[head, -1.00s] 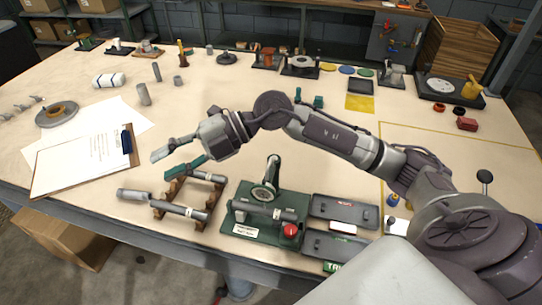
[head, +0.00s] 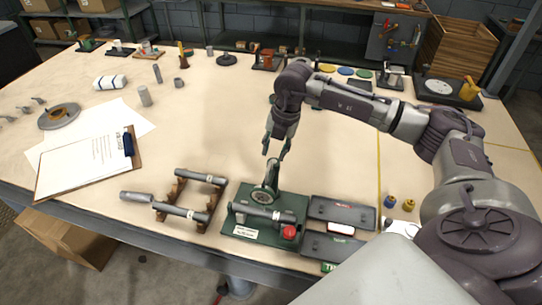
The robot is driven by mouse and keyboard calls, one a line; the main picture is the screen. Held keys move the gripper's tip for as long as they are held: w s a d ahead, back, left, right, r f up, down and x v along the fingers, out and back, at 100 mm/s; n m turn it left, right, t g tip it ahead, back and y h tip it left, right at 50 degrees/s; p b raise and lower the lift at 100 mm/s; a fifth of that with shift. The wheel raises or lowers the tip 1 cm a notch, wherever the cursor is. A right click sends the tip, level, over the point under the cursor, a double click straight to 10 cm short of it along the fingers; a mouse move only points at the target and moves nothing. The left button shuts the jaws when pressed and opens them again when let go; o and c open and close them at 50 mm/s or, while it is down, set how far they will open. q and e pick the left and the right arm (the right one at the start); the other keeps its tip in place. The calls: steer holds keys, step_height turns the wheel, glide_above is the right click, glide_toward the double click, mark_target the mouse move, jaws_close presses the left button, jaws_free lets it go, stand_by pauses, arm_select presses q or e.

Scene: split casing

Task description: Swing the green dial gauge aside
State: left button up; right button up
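The green dial gauge (head: 264,193) stands upright on a green fixture (head: 240,218) near the front edge of the bench. Its round dial is low, and its arm rises to a top end. A grey cylindrical shaft (head: 262,211) lies across the fixture in front of the dial. My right gripper (head: 275,156) points down at the gauge's top end, with its fingers apart and one on either side of it. Whether the fingers touch the gauge cannot be told. My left gripper is not in view.
A rack with grey shafts (head: 181,211) stands left of the fixture. Dark trays (head: 342,212) lie to its right, and a red knob (head: 289,232) sits on its front corner. A clipboard (head: 85,165) lies at left. The bench behind the gauge is largely clear.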

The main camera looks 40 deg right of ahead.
mark_target(269, 165)
steer(key=f, duration=0.3)
steer(key=f+p, duration=0.1)
steer(key=shift+w+a+f, duration=0.35)
steer(key=shift+w+f, duration=0.05)
jaws_close()
